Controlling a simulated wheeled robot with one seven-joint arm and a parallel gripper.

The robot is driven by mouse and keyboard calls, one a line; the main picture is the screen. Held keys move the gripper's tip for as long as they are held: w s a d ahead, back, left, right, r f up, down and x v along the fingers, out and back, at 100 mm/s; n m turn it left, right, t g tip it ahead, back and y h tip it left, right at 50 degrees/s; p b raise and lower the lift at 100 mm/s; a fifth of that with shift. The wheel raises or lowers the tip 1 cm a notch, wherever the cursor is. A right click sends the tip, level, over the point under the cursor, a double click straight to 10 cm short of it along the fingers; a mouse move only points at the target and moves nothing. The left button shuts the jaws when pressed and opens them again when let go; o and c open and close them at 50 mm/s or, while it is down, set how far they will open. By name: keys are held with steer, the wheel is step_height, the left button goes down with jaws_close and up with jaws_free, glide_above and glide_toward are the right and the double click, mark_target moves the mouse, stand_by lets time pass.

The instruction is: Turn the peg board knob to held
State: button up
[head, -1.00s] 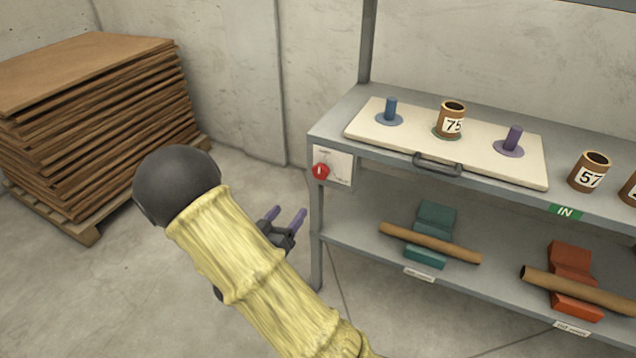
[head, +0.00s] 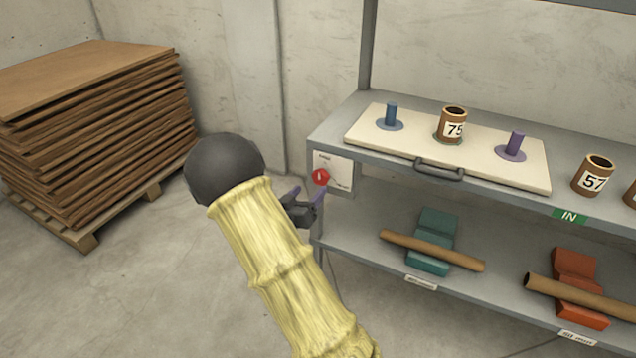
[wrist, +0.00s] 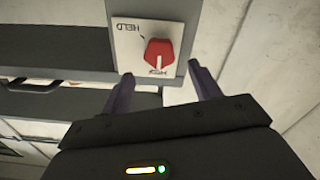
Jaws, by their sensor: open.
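The red knob (head: 320,177) sits on a white plate (head: 343,174) at the left end of the shelf unit. In the wrist view the knob (wrist: 160,53) appears upside down, its white mark pointing at the lower label, away from the word HELD at the plate's upper left. My gripper (head: 308,193) is open and empty, its purple fingers pointing at the plate. In the wrist view the fingertips (wrist: 160,74) lie either side of and just below the knob, apart from it. The cream peg board (head: 385,144) lies on the upper shelf.
The board has a blue peg (head: 391,115), a purple peg (head: 515,145), a brown core marked 75 (head: 452,124) and a handle (head: 438,170). A core marked 57 (head: 594,176) stands right of it. Tubes rest on the lower shelf. A board stack (head: 90,120) stands left; floor between is clear.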

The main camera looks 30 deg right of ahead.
mark_target(319, 179)
steer(key=b+x, duration=0.1)
steer(key=x, duration=0.5)
steer(key=shift+w+d, duration=0.2)
steer(key=shift+d, duration=0.1)
steer(key=shift+c, duration=0.2)
steer(key=c, duration=0.9)
